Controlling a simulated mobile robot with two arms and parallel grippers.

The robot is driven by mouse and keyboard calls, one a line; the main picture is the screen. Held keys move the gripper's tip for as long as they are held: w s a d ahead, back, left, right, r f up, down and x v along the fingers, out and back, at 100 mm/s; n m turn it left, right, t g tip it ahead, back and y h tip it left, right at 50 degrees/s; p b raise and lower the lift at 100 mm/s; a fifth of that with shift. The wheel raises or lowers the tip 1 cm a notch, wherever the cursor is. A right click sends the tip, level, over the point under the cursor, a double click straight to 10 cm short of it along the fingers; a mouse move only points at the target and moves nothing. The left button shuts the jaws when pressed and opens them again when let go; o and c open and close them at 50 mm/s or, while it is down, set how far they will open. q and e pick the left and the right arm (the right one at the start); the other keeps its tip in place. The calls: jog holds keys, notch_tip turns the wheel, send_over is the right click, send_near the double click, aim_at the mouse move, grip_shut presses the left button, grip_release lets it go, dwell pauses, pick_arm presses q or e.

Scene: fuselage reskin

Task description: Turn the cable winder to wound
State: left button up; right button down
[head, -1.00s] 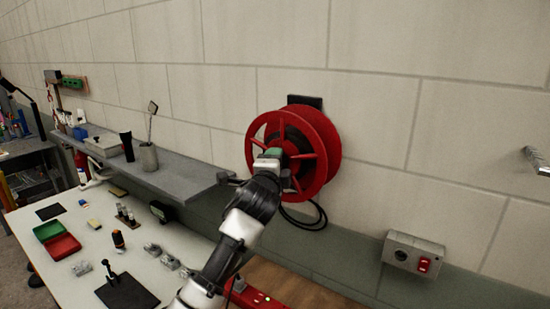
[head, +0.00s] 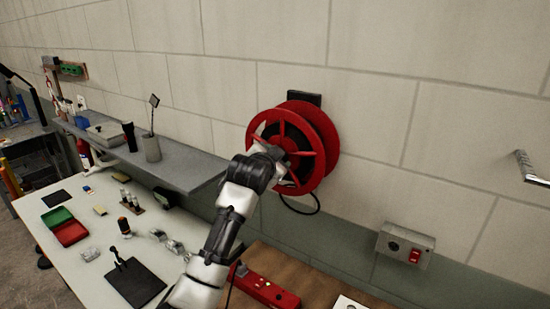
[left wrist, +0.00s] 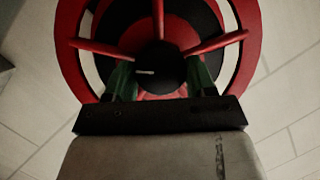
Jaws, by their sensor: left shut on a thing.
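The red cable winder (head: 327,133) is mounted on the wall by a dark bracket, with a loop of black cable hanging below it. In the left wrist view the winder's red spokes (left wrist: 206,42) and dark hub (left wrist: 159,68) fill the upper middle. My left gripper (head: 275,152) is at the front of the winder, and its green-padded fingers (left wrist: 160,76) sit on either side of the hub, shut on it. The fingertips are partly hidden in the head view. My right gripper is not in view.
A grey shelf (head: 190,172) holds a cup (head: 152,149) and other items left of the winder. Below is a white table (head: 75,266) with a green and red box (head: 66,227). A wall switch box (head: 405,244) and a metal handle (head: 530,168) are at right.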

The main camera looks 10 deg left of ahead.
pick_arm(q)
jog(key=shift+w+a+f+n+g+h+b, duration=0.15)
jog(key=shift+n+g+h+b, duration=0.15)
jog(key=shift+n+h, duration=2.25)
jog(key=shift+a+f+n+g+h+b, duration=0.2)
jog(key=shift+n+h, duration=0.9)
jog(key=shift+n, duration=2.9)
jog(key=shift+w+a+f+n+g+h+b, duration=0.15)
jog(key=shift+n+g+h+b, duration=0.2)
jog(key=shift+n+h, duration=2.2)
jog(key=shift+s+r+n+y, duration=0.1)
jog(key=shift+n+y, duration=0.7)
jog(key=shift+n, duration=0.1)
jog(key=o, duration=0.9)
jog(key=shift+r, duration=0.1)
jog(key=shift+a, duration=0.1)
